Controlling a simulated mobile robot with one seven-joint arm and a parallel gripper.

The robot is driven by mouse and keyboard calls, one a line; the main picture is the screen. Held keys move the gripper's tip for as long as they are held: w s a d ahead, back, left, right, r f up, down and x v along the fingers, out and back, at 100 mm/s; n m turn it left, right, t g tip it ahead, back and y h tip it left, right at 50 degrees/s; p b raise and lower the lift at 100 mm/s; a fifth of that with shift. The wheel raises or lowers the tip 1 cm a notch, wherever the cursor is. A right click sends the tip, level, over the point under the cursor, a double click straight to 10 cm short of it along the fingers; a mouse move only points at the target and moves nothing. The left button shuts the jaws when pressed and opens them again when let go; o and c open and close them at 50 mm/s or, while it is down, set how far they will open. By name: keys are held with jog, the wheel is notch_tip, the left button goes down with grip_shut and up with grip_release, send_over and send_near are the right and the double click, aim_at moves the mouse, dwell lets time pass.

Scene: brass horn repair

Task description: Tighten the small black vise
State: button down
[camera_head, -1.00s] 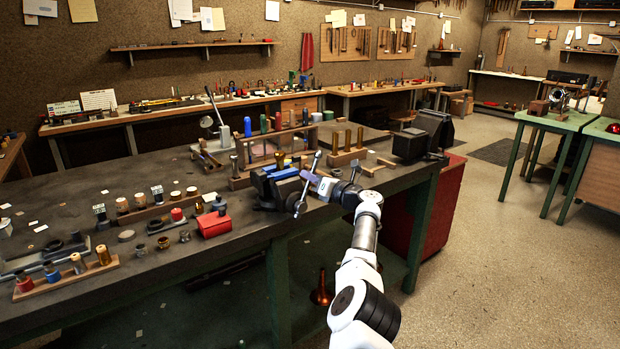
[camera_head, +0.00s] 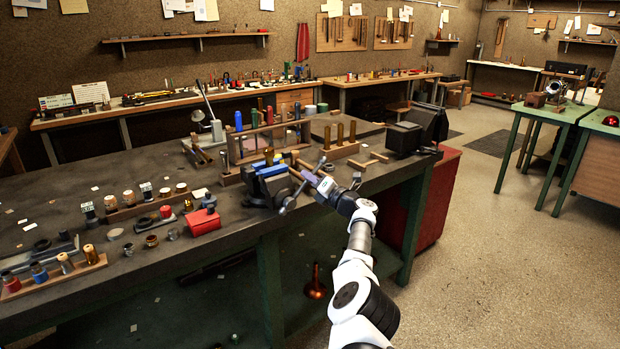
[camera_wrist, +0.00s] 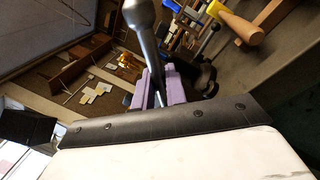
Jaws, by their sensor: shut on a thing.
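The small vise (camera_head: 262,190), dark with blue jaw pieces, stands at the front edge of the workbench in the head view. Its silver handle bar (camera_head: 291,197) slants from upper right to lower left on the side facing my arm. My gripper (camera_head: 312,179), with purple fingers, is at the upper part of this bar. In the wrist view my gripper (camera_wrist: 160,90) is shut on the metal handle bar (camera_wrist: 148,45), whose thick end points toward the top. The screw behind the bar is partly hidden.
A larger black block-like tool (camera_head: 404,138) stands at the bench's right corner. A red box (camera_head: 202,221) and small brass parts lie left of the vise. Wooden racks (camera_head: 262,150) stand behind it.

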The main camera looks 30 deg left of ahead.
jog(key=shift+d+f, duration=0.15)
jog(key=shift+f, duration=0.2)
jog(key=c, duration=1.5)
grip_release()
jog(key=shift+d+r, duration=0.1)
jog(key=shift+d, duration=0.05)
jog(key=shift+r, duration=0.1)
jog(key=shift+r, duration=0.1)
jog(key=p+v, duration=0.5)
jog(key=v, duration=0.8)
jog(key=shift+s+d, duration=0.15)
jog(key=shift+d, duration=0.15)
